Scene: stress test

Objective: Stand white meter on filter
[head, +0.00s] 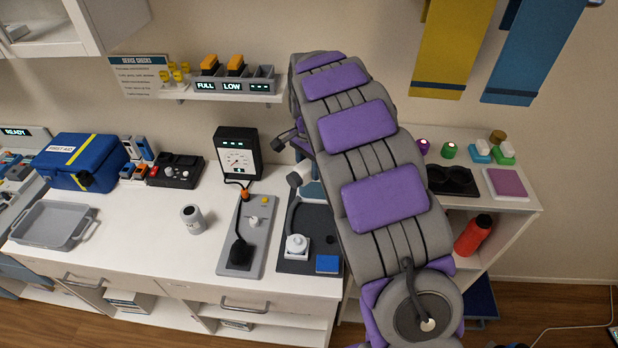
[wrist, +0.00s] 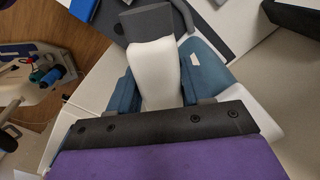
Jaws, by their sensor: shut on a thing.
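My gripper (wrist: 158,82) is shut on a white, waisted body with a dark grey end, which looks like the white meter (wrist: 157,68). Its blue fingers lie on either side of it. In the head view the white meter (head: 295,180) shows in part, tilted, beside my gripper (head: 308,186) above the counter's right part; my arm hides the rest. A round white piece, perhaps the filter (head: 296,243), stands on a white square on a dark board, below and apart from the held thing. I cannot tell for sure that it is the filter.
The dark board (head: 290,266) also bears a blue block (head: 327,264) and a curved grey hose. A shelf (head: 240,97) hangs above. The counter's middle left is clear.

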